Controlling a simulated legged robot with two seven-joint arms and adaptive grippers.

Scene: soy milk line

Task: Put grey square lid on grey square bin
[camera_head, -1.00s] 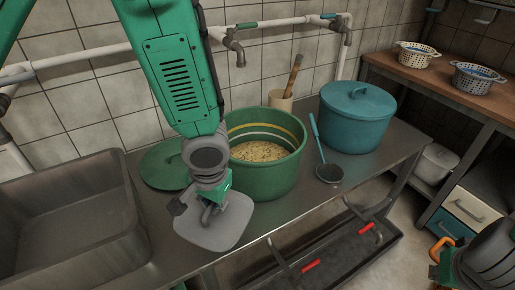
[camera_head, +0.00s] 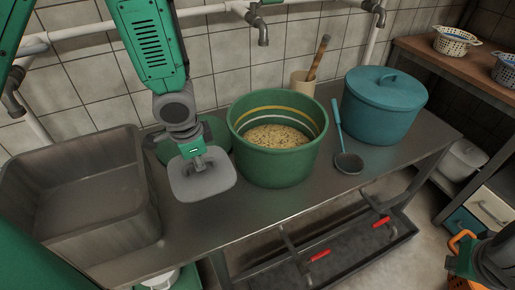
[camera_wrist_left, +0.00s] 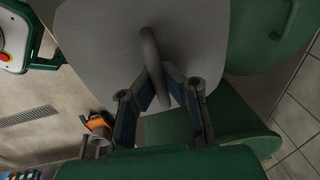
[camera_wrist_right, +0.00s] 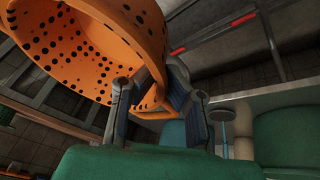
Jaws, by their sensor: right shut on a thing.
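The grey square lid (camera_head: 207,187) has rounded corners and hangs above the metal table, left of the green pot. My left gripper (camera_head: 197,163) is shut on its loop handle. The left wrist view shows the fingers (camera_wrist_left: 165,88) at the handle and the lid (camera_wrist_left: 100,40) beyond them. A grey, open, square-sided metal bin (camera_head: 140,170) stands at the left, apart from the lid. I cannot tell whether it is a bin or a sink. My right gripper (camera_wrist_right: 160,100) is shut on an orange perforated basket (camera_wrist_right: 90,50), low at the right, off the table.
A green pot (camera_head: 277,165) with pale contents stands mid-table, its green lid (camera_head: 218,130) partly hidden behind my left gripper. A ladle (camera_head: 348,162) and blue lidded pot (camera_head: 384,112) are to the right. A tray (camera_head: 340,255) with red handles sits below.

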